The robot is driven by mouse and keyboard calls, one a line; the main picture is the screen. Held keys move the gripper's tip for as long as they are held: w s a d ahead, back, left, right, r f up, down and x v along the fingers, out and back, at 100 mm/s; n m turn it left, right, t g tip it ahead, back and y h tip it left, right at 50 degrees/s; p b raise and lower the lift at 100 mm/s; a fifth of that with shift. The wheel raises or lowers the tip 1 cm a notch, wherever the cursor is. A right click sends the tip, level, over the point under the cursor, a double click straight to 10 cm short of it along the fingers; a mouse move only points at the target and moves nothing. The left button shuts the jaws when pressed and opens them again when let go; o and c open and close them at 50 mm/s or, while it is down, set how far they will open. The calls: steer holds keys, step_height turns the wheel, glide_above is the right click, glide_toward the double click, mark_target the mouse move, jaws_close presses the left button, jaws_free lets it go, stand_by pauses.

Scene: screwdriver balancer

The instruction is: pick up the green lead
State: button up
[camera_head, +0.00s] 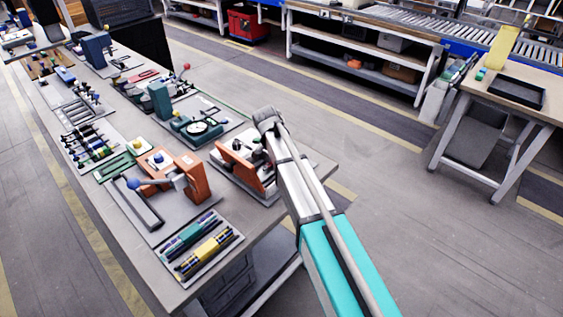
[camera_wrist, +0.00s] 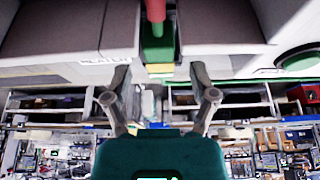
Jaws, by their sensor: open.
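In the wrist view my gripper (camera_wrist: 160,76) is open, with its two dark fingers spread apart and nothing held between them. A green piece (camera_wrist: 158,48) shows at the top middle, just above the gap between the fingertips. A red rounded piece (camera_wrist: 155,10) stands over it at the top edge. I cannot tell whether the green piece is the green lead, or how far it is from the fingers. In the head view my arm reaches over the right side of the bench, and my fingers are not clearly visible there. No green lead can be made out for certain there.
The long grey bench (camera_head: 255,229) carries several fixtures. Two orange stands (camera_head: 190,178) and a tray with yellow and teal bars (camera_head: 202,247) are near its front. A side table (camera_head: 530,111) stands at the right. The floor between is clear.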

steer(key=shift+w+d+f+b, duration=0.2)
steer(key=shift+f+b, duration=0.15)
steer(key=shift+f, duration=0.25)
jaws_close()
stand_by(0.4)
